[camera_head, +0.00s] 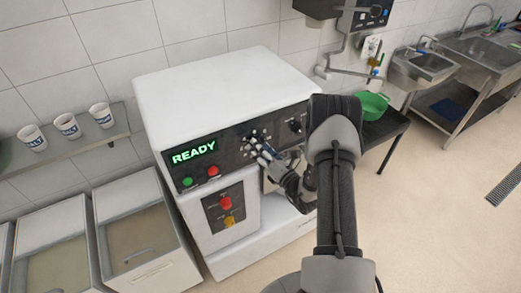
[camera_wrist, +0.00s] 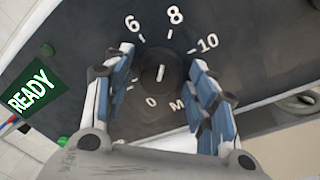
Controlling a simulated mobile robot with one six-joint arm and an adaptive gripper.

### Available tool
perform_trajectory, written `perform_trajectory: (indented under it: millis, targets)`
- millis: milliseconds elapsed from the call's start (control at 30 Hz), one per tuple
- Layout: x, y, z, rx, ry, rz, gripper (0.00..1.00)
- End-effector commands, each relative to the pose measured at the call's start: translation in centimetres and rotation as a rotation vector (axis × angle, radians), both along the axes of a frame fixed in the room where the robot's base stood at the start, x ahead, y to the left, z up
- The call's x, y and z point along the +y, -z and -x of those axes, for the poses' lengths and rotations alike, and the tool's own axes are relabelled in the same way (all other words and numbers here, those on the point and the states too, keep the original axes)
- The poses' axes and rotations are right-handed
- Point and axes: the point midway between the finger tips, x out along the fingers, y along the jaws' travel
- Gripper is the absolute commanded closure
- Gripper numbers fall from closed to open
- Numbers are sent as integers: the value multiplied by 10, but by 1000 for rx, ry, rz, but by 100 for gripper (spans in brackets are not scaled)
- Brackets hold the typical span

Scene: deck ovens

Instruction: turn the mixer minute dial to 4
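The minute dial is a round black knob (camera_wrist: 160,74) with a short white line, on a dark panel with white numerals. In the wrist view 6, 8, 10 and 0 are readable; the 4 is not visible near my left finger. The line lies between the 0 side and the gap between 6 and 8; I cannot tell which end is the pointer. My gripper (camera_wrist: 161,57) is open, with one blue-padded finger on each side of the knob and gaps showing. In the head view my gripper (camera_head: 262,150) is at the panel, partly covering the dial area.
The white mixer housing (camera_head: 215,85) carries a green READY display (camera_head: 194,152), a green button (camera_head: 187,182) and a red button (camera_head: 213,171) left of the dial. Another knob (camera_head: 295,125) sits to its right. A green bowl (camera_head: 370,105) stands on a dark table at right.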

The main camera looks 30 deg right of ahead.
Motion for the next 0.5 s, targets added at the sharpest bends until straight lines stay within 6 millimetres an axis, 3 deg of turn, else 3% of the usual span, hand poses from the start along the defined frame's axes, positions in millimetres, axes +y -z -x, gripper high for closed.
perform_trajectory:
  millis: [500]
  targets:
    - [0, 0, 0, -1, -1, 1, 85]
